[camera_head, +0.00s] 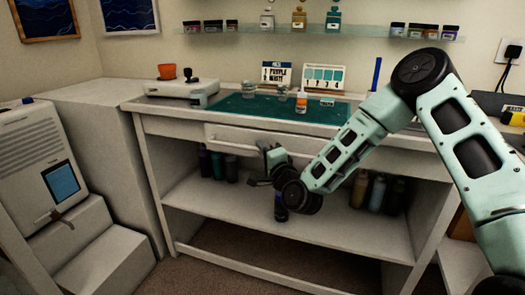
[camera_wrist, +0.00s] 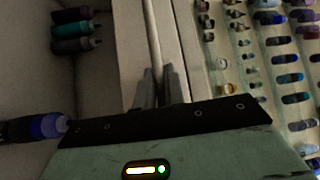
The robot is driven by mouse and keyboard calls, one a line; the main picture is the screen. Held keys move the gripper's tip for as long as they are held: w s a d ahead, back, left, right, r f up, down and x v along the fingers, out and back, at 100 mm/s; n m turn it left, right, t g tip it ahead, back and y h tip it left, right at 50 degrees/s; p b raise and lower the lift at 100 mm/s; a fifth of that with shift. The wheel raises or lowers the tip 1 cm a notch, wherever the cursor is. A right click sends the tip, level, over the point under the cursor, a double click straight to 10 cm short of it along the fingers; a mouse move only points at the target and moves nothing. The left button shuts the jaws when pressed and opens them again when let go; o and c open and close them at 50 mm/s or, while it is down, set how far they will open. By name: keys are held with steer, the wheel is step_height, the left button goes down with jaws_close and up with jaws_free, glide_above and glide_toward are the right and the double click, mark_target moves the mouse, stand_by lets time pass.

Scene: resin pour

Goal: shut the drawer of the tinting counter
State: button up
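The tinting counter (camera_head: 150,125) stands in the middle of the head view. Its pale drawer front (camera_head: 300,141) is below the top, with a bar handle (camera_head: 232,147) across it. My gripper (camera_head: 268,152) is at the handle. In the wrist view, the two grey fingers (camera_wrist: 157,72) are close together, with the handle bar (camera_wrist: 154,35) running between them. They appear shut on it, though the contact is small in view. How far out the drawer stands is hard to tell.
Dark bottles (camera_head: 216,165) and other bottles (camera_head: 377,192) stand on the counter's lower shelf. A green mat (camera_head: 240,105) with an orange-labelled bottle (camera_head: 301,102) is on top. A white machine (camera_head: 35,145) stands at left. The floor in front is mostly out of view.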

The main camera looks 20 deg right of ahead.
mark_target(268, 144)
jaws_close()
steer(key=shift+w+d, duration=0.65)
steer(key=shift+w, duration=0.25)
steer(key=shift+w+d, duration=0.65)
steer(key=shift+w, duration=0.2)
steer(key=o, duration=0.6)
jaws_free()
steer(key=shift+f, duration=0.1)
steer(key=shift+s+d, duration=0.1)
steer(key=shift+s, duration=0.15)
steer(key=v, duration=1.6)
steer(key=shift+s, duration=0.45)
